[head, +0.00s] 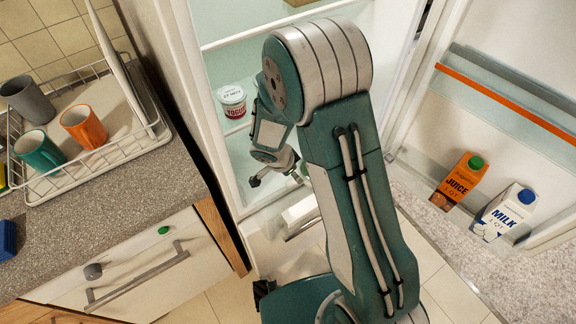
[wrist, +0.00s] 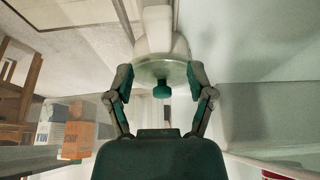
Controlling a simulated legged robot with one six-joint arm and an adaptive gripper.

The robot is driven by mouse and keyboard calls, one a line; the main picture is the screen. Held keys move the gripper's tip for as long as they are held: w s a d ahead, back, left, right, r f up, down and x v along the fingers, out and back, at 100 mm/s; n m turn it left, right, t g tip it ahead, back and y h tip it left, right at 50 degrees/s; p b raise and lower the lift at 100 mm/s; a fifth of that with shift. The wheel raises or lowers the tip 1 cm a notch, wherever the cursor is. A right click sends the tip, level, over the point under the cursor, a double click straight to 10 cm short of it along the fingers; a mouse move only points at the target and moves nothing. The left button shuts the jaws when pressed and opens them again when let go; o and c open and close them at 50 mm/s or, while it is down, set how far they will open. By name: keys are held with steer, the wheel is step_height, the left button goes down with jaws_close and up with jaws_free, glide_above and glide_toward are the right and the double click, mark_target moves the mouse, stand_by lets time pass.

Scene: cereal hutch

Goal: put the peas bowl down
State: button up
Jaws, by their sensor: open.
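In the wrist view, which looks upside down, a whitish bowl-like thing (wrist: 158,42) with a pale round lid and a green knob (wrist: 161,88) shows beyond my gripper (wrist: 160,76). I take it for the peas bowl; no peas or label can be read. The fingers are spread, one at each side of the lid, with the knob free between them. I cannot tell whether they touch the lid, or what the bowl rests on. In the head view my gripper (head: 278,181) is low inside the open fridge; I cannot make out the bowl there.
A yogurt tub (head: 232,101) stands in the fridge, left of my wrist. The open door (head: 505,60) holds a juice carton (head: 460,182) and a milk carton (head: 506,213) at the right. A counter (head: 120,215) with a dish rack (head: 160,135) and several mugs is at the left.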

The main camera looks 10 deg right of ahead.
steer(key=v, duration=0.5)
steer(key=shift+r, duration=0.3)
steer(key=s+d+r+n+t+y, duration=0.2)
steer(key=s+r+n, duration=0.4)
steer(key=s+r, duration=0.3)
steer(key=s+d+r+n+t+y, duration=0.1)
steer(key=s+d+r+n, duration=0.3)
steer(key=r, duration=1.3)
steer(key=s+n+y, duration=0.1)
steer(key=s+n, duration=0.2)
steer(key=s, duration=0.2)
steer(key=shift+s+r+n+t, duration=0.25)
steer(key=shift+n+t, duration=0.05)
steer(key=shift+t, duration=0.1)
steer(key=shift+d, duration=0.15)
